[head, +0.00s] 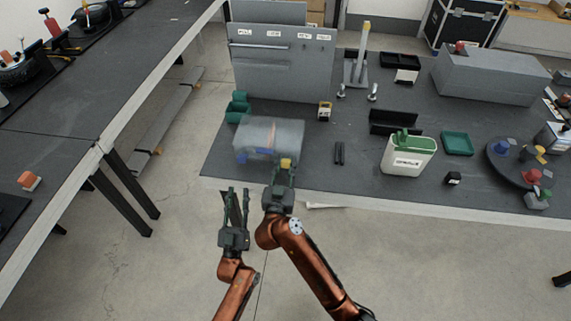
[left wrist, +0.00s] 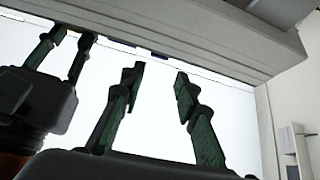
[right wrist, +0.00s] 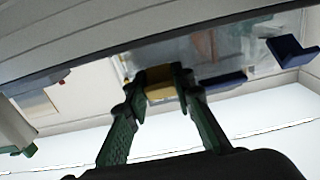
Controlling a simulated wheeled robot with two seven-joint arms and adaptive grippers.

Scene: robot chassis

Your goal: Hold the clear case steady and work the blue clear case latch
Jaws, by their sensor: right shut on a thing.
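The clear case (head: 285,132) is a see-through box near the table's front left edge, with an orange-brown shape faintly visible inside. Its blue latch (head: 241,157) is at the lower left of its front; another blue part (head: 262,155) is beside it. In the right wrist view the case (right wrist: 205,48) shows a blue bar (right wrist: 222,80) and a raised blue tab (right wrist: 290,52). My right gripper (head: 285,168) is shut on a yellow latch (right wrist: 160,82) at the case's front right. My left gripper (head: 233,192) is open and empty in front of the table edge, apart from the case.
Green bins (head: 238,106) and a grey upright panel (head: 280,70) stand behind the case. Black strips (head: 339,153) and a white green-topped container (head: 408,155) are to the right. The table's front edge lies close to both grippers, which are near each other.

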